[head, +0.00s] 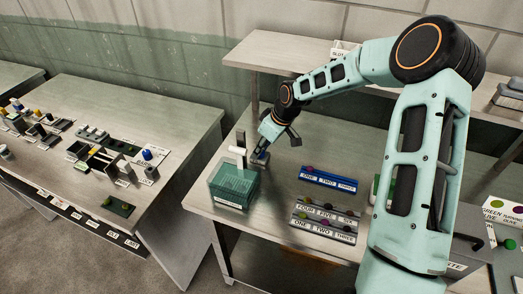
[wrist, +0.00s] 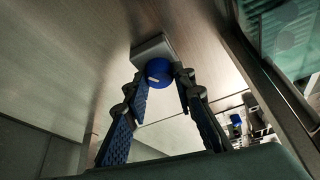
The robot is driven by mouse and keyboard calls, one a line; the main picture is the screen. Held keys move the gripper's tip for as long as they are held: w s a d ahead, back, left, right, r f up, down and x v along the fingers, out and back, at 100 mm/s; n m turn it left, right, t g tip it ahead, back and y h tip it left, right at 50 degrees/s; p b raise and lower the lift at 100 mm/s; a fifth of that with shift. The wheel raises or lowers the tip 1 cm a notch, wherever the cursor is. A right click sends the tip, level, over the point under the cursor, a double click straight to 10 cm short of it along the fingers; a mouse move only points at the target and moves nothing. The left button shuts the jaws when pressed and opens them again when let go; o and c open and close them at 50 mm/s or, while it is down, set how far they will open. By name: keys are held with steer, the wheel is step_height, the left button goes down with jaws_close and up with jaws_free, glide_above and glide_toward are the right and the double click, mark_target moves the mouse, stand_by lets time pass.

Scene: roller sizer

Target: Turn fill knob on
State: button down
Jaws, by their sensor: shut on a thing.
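A round blue knob (wrist: 158,70) with a short pale mark on its face shows in the wrist view, mounted on a grey block (wrist: 152,46). My gripper (wrist: 162,84) has its two blue-padded fingers on either side of the knob and is shut on it. The pale mark lies nearly level, slightly tilted. In the head view my gripper (head: 262,156) is low over the table, just right of a green clear bin. There the knob is mostly hidden by my gripper. No label for the knob is readable.
The green clear bin (head: 235,190) stands close to my gripper, with a white upright piece at its back. Labelled racks (head: 330,180) with coloured balls lie to the right. A shelf (head: 300,62) runs behind. A second table (head: 75,100) at left holds small fixtures.

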steer(key=m+b, duration=0.2)
steer(key=m+t+h+b, duration=0.1)
steer(key=m+b, duration=0.1)
steer(key=b, duration=0.1)
steer(key=shift+a+f+b, duration=0.2)
steer(key=shift+b, duration=0.1)
steer(key=shift+s+r+m+t+h+b, duration=0.15)
steer(key=shift+m+t+h+b, duration=0.2)
steer(key=shift+m+b, duration=0.7)
steer(key=shift+r, duration=0.1)
steer(key=c, duration=1.6)
jaws_free()
steer(key=v, duration=1.2)
